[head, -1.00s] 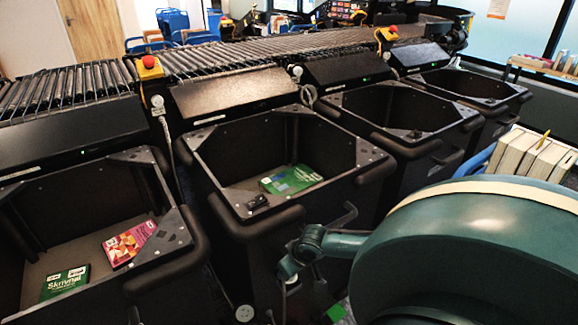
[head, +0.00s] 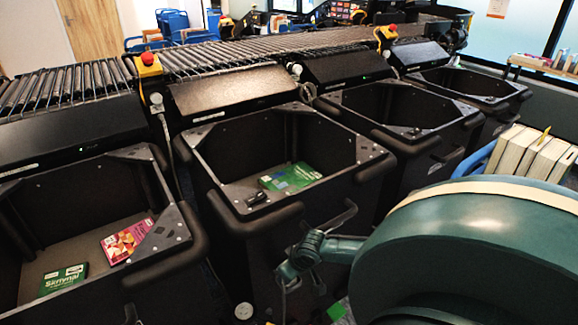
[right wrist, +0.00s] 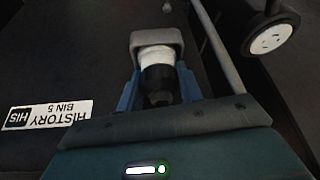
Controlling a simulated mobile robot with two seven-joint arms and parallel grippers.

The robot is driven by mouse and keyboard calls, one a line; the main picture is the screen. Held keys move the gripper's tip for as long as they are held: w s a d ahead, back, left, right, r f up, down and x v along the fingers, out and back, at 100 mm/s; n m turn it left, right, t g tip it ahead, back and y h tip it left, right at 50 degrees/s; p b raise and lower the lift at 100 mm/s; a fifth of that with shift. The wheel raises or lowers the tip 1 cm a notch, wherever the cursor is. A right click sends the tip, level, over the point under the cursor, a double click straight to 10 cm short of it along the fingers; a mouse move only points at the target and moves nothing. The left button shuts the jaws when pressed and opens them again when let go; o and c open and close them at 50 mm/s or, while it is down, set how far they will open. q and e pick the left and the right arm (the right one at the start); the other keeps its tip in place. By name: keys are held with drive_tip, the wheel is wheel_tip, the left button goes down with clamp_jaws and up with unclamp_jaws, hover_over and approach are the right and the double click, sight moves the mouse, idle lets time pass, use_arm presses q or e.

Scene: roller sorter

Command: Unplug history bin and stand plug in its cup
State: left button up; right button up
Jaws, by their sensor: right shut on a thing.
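In the right wrist view, my right gripper (right wrist: 157,92) has its blue fingers on both sides of the plug (right wrist: 157,78), which shows a white band and a black body. A grey rounded piece (right wrist: 157,40) surrounds the plug's far end; I cannot tell whether this is the cup. A label (right wrist: 47,115) reading HISTORY BIN 5 lies upside down to the left. In the head view, my right gripper (head: 300,252) is low at the front of the middle black bin (head: 235,215), with a dark piece at its tip. My left gripper is out of view.
The middle bin holds a green book (head: 290,177). The left bin (head: 165,250) holds a pink book (head: 127,240) and a green one (head: 62,280). A pale wheel-like disc (right wrist: 270,40) is at upper right in the wrist view. A roller conveyor (head: 220,58) runs behind.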

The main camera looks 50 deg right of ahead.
drive_tip(key=shift+s+f, duration=0.15)
drive_tip(key=shift+f, duration=0.1)
drive_tip(key=o, duration=0.9)
drive_tip(key=shift+a, duration=0.1)
drive_tip(key=shift+c, duration=0.2)
drive_tip(key=shift+o, duration=1.4)
drive_tip(key=shift+s+r, duration=0.15)
drive_tip(key=shift+r, duration=0.05)
drive_tip(key=p+v, duration=0.3)
drive_tip(key=v, duration=1)
drive_tip(key=shift+r, duration=0.1)
